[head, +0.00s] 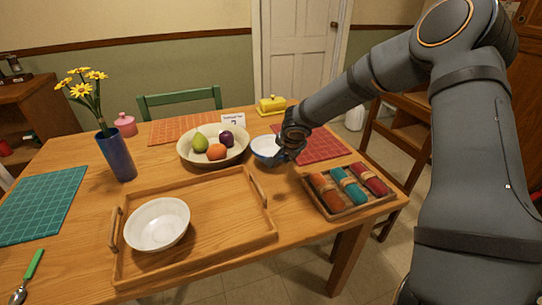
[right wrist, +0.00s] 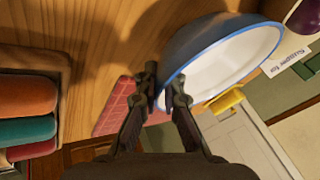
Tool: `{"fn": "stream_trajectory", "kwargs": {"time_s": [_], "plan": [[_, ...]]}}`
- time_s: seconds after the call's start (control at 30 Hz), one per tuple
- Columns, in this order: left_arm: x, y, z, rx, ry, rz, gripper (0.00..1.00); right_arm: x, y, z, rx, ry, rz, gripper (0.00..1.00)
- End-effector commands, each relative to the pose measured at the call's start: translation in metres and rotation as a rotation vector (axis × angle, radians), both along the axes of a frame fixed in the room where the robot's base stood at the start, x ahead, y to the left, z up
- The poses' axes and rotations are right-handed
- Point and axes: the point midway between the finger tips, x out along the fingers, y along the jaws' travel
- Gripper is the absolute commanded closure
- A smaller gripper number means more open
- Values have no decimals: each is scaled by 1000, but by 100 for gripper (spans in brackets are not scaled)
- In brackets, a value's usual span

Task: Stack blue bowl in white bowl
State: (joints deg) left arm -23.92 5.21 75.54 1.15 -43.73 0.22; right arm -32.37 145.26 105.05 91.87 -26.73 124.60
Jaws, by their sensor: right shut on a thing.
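The blue bowl (head: 266,153), blue outside and white inside, is behind the tray's right rear corner, between the fruit bowl and the red placemat. My right gripper (head: 287,155) is shut on its right rim. In the right wrist view the fingers (right wrist: 164,92) pinch the edge of the blue bowl (right wrist: 205,45). I cannot tell whether the bowl touches the table. The white bowl (head: 158,225) stands upright and empty on the left part of the wooden tray (head: 222,238). My left gripper is not in view.
A cream bowl of fruit (head: 186,156) stands behind the tray, beside a small white card (head: 234,121). A box of rolled napkins (head: 345,210) is at the right. A blue vase with flowers (head: 117,155) stands at the left. The tray's right half is clear.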

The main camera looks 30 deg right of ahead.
Motion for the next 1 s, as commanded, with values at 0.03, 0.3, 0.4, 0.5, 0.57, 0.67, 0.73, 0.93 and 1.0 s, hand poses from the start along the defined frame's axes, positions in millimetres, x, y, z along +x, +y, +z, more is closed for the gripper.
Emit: {"fn": "stream_trajectory", "kwargs": {"time_s": [0.03,0.3,0.4,0.5,0.57,0.67,0.73,0.93,1.0], "plan": [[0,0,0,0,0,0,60,1,0,1,-1,-2,0,100],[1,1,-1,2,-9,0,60,1,0,13,-1,-4,-1,100],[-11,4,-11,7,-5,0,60,2,0,33,-1,-7,-1,100],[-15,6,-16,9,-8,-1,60,-15,6,56,5,-10,0,100],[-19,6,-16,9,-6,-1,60,-29,11,74,6,-11,0,100],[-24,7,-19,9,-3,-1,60,-53,19,99,8,-9,2,100],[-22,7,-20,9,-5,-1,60,-72,26,104,9,-11,4,100],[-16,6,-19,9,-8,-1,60,-110,38,120,8,-10,4,100],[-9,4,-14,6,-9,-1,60,-118,39,122,5,-9,1,100]]}}
